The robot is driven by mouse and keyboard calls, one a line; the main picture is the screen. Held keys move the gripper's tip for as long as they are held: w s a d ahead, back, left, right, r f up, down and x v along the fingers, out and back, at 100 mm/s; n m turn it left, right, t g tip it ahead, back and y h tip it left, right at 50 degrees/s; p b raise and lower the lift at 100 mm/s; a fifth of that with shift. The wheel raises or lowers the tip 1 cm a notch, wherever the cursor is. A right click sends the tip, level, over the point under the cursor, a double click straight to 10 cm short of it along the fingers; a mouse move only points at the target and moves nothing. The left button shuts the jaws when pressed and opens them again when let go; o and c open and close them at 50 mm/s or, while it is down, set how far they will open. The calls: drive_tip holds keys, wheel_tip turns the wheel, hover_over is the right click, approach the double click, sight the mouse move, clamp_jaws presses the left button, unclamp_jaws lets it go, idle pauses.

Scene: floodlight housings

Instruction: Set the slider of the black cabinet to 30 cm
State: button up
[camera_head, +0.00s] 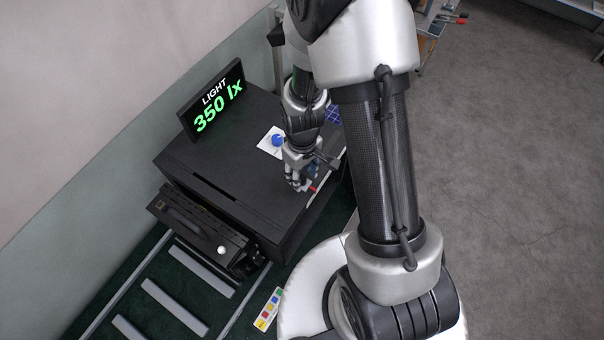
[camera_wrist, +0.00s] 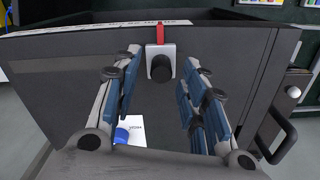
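The black cabinet (camera_head: 240,150) stands against the wall, its flat top facing up. Its slider (camera_wrist: 161,62) is a white block with a black knob and a red pointer, beside a pale scale strip (camera_wrist: 110,27) along the cabinet's edge. The scale's numbers are too small to read. In the head view the red pointer (camera_head: 312,188) shows at the near right edge. My gripper (camera_head: 300,184) is low over the cabinet top. In the wrist view its fingers (camera_wrist: 160,65) stand apart on either side of the knob, with gaps visible.
A display (camera_head: 213,100) on the cabinet reads LIGHT 350 lx. A blue knob (camera_head: 277,140) on a white card sits beside my arm. A black box-like unit with a round knob (camera_head: 221,250) is at the cabinet's front. A colored-button strip (camera_head: 268,309) lies below.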

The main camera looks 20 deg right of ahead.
drive_tip(key=shift+s+f, duration=0.15)
drive_tip(key=shift+f, duration=0.3)
clamp_jaws()
idle(0.3)
